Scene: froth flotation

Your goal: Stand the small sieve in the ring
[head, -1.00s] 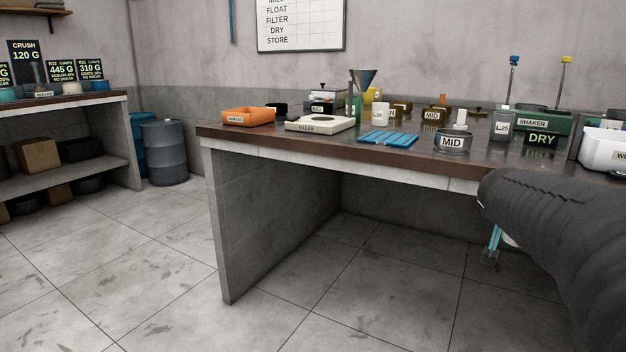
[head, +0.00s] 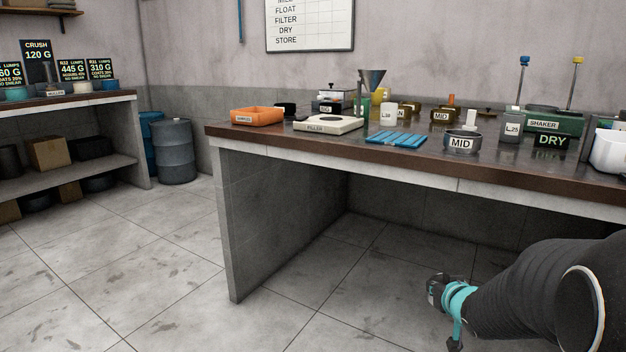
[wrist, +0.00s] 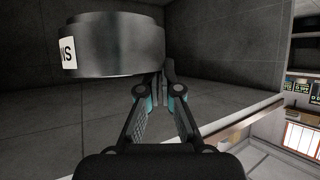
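A dark grey metal round vessel, which looks like the small sieve (wrist: 115,45), fills the upper left of the wrist view with part of a white label. In the head view my arm hangs low at the right, below bench height, and the sieve is not clear there. I cannot pick out the ring for certain. A round metal pan marked MID (head: 462,141) stands near the bench's front edge.
The floor before the bench is clear.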

